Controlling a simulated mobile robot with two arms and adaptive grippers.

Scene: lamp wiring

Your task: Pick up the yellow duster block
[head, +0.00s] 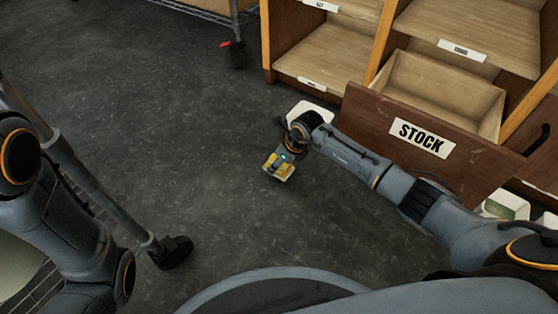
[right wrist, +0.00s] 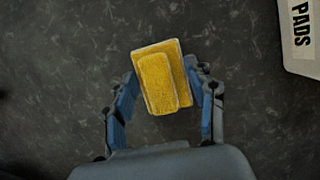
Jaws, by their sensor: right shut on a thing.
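The yellow duster block (right wrist: 155,84) shows in the right wrist view as a yellow pad with a paler edge and a smaller raised yellow part on top. My right gripper (right wrist: 162,92) is shut on it, with one blue-lined finger at each side. In the head view the block (head: 279,168) shows at the end of my right arm, over the dark floor, partly covered by my gripper (head: 280,163). I cannot tell whether it touches the floor. My left arm shows at the left, but its gripper is out of view.
A white container marked PADS (right wrist: 304,42) is at the right of the wrist view. In the head view, a drawer marked STOCK (head: 422,134) stands open in the wooden shelving (head: 335,55). A metal leg with a black foot (head: 172,252) stands left. The middle floor is clear.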

